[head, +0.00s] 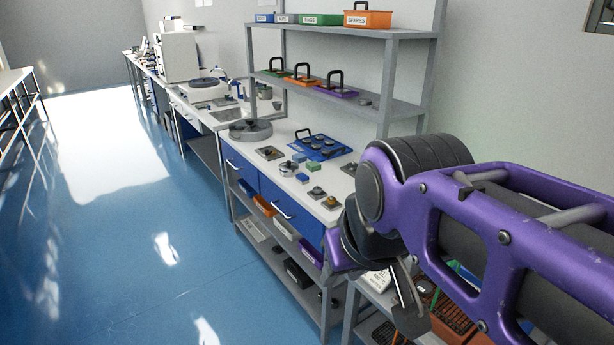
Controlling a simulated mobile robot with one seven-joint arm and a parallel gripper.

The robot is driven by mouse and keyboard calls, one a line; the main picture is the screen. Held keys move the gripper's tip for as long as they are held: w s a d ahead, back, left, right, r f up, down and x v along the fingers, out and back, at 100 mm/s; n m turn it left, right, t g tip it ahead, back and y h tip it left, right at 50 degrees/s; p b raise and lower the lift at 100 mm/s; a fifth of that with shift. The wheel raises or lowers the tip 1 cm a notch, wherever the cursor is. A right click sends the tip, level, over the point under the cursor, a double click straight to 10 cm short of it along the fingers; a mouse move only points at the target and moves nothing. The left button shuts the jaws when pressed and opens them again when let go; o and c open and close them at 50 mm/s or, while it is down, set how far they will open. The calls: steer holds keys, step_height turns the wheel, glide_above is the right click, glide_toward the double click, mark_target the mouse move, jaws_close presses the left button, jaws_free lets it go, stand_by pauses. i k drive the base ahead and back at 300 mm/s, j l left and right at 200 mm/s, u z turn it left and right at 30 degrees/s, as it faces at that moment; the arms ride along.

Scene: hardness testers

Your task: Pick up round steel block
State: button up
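A small round grey block (287,168), steel-looking, sits on the white bench top (262,178) near its front edge, among several small items. It is small in this view, so its details are unclear. My gripper (404,300) is at the lower right, pointing down, below and to the right of the block and well apart from it. A dark finger shows, but my purple arm hides much of the gripper, so its opening and anything between its fingers cannot be made out.
A larger round grey object (250,130) stands behind on the bench, beside a blue tray (320,148). Shelves (350,101) hold coloured boxes above. The blue floor (130,270) is clear at left.

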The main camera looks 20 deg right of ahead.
mark_target(423, 288)
steer(key=z, duration=1.25)
steer(key=i+j+z, duration=0.35)
steer(key=j+z, duration=0.2)
steer(key=j, duration=0.15)
steer(key=i+j+z, duration=0.1)
steer(key=j+z, duration=0.4)
steer(key=j, duration=0.25)
steer(key=k+l+u, duration=0.2)
steer(key=k, duration=0.2)
steer(key=k+u, duration=0.2)
steer(key=k, duration=0.2)
steer(key=i+j+z, duration=0.2)
steer(key=i, duration=0.25)
steer(key=i+j+z, duration=0.2)
steer(key=i, duration=0.25)
steer(key=l, duration=0.15)
